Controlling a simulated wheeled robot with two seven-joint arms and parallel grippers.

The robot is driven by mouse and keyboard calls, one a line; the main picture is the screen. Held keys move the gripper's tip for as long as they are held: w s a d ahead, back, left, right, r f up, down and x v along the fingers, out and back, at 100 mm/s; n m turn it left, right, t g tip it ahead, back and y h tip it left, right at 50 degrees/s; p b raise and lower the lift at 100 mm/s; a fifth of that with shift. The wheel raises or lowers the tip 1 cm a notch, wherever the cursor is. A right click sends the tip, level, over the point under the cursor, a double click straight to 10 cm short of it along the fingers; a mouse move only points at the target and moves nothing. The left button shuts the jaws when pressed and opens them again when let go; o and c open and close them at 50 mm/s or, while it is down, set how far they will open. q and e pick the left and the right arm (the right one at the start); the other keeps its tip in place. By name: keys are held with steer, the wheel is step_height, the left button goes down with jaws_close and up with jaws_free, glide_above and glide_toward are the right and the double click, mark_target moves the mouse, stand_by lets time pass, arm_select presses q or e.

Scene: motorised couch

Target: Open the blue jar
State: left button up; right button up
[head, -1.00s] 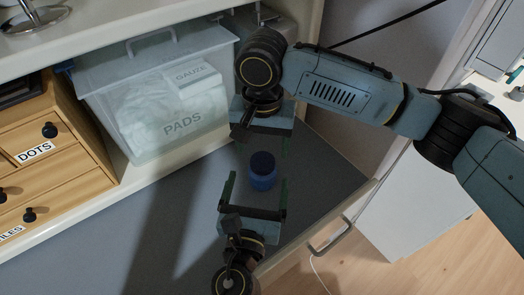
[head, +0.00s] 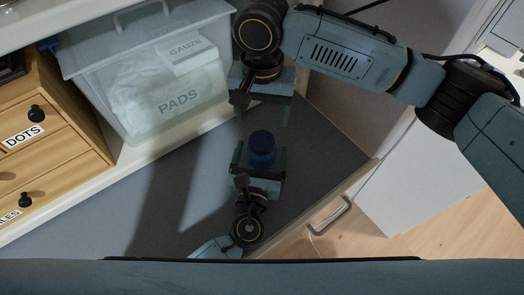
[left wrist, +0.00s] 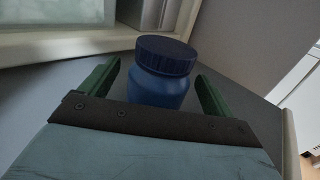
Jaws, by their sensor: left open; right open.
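The blue jar (head: 262,156) with its darker blue lid (head: 262,139) stands upright on the grey counter. In the left wrist view the jar (left wrist: 160,87) sits between the fingers, with its ribbed lid (left wrist: 166,53) on. My left gripper (head: 260,158) is open, with one green finger on each side of the jar; in the left wrist view a gap shows beside the fingers. My right gripper (head: 262,115) is open and empty, just behind and above the jar, its fingers pointing towards it.
A clear bin (head: 140,90) labelled PADS, with a GAUZE box (head: 187,52), stands at the back left. Wooden drawers (head: 50,150) are at the far left. The grey counter (head: 120,225) is bare left of the jar. A handle (head: 332,216) sticks out at the front edge.

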mark_target(262, 140)
arm_select(q)
steer(key=shift+w+d, duration=0.15)
steer(key=shift+w, duration=0.85)
steer(key=c, duration=1.8)
jaws_close()
arm_select(e)
steer(key=shift+m, duration=0.4)
steer(key=m, duration=0.4)
steer(key=shift+r, duration=0.1)
steer(key=m, duration=0.4)
steer(key=shift+f, duration=4.1)
